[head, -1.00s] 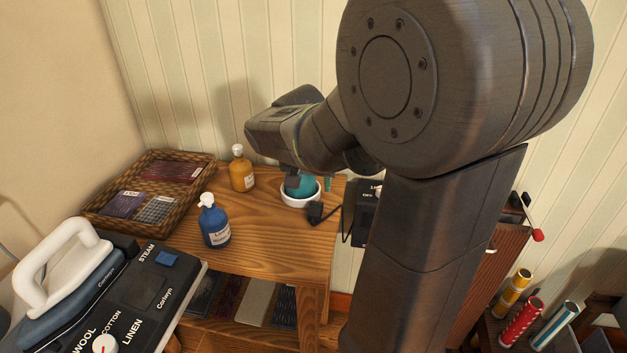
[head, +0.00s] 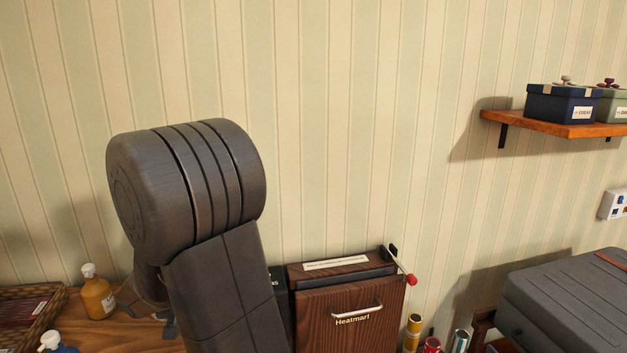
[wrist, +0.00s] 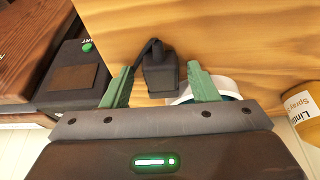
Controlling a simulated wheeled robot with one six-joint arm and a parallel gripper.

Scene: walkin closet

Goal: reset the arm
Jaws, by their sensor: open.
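My gripper (wrist: 160,90) shows in the wrist view with its two green fingers spread wide apart. It is open and nothing is held between the fingers. It is above the wooden table top (wrist: 215,30). A black plug-like block (wrist: 159,72) with a cord shows between and beyond the fingertips. A white bowl (wrist: 222,84) is partly hidden behind the right finger.
A wooden Heatmarl box (head: 345,310) with a red-tipped lever stands right of my arm. A yellow bottle (head: 97,291) and wicker basket (head: 45,315) are at lower left. A grey case (head: 570,300) is at right. A wall shelf (head: 555,125) holds boxes. The upper wall is clear.

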